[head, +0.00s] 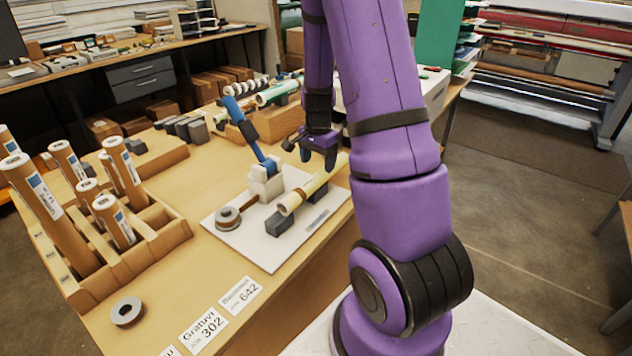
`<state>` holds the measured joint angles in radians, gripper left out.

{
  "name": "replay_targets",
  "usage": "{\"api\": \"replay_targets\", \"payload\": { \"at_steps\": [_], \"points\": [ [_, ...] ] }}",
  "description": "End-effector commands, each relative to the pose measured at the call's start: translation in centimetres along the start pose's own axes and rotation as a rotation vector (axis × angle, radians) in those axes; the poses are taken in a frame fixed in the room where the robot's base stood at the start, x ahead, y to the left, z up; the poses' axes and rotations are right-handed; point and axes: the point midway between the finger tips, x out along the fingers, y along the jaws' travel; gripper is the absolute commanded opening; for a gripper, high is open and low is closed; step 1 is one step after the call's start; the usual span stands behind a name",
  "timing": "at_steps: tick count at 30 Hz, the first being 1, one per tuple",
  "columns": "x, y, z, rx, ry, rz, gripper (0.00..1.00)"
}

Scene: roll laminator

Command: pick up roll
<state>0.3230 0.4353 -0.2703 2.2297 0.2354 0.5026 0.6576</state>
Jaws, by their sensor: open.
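A pale cream roll (309,188) with a brown end lies across dark grey support blocks (279,222) on a white board (262,250). My gripper (318,156) is open with its fingers pointing down, over the far part of the roll. Nothing shows between the fingers. From this view I cannot tell how much height separates the fingertips from the roll. My arm hides part of the area to the right of the roll's far end.
A blue-handled device on a white block (264,183) stands close left of the roll, beside a grey ring (228,218). A wooden rack (165,237) holds several brown tubes at left. Another ring (127,312) and label cards (202,330) lie near the front edge.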

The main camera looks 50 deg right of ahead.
Motion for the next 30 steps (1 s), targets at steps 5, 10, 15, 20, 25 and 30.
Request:
{"api": "replay_targets", "payload": {
  "at_steps": [5, 10, 15, 20, 25, 30],
  "points": [
    [1.0, 0.0, 0.1, -0.002, -0.001, 0.001, 0.74],
    [3.2, 0.0, 0.2, -0.001, -0.002, 0.002, 0.74],
    [5.3, -0.1, 0.3, 0.000, -0.002, 0.002, 0.74],
    [5.9, -0.1, 0.3, -0.002, 0.000, -0.001, 0.74],
    [5.9, -0.1, 0.3, -0.002, 0.000, -0.001, 0.74],
    [5.9, -0.1, 0.3, -0.002, 0.000, -0.001, 0.37]
  ]
}}
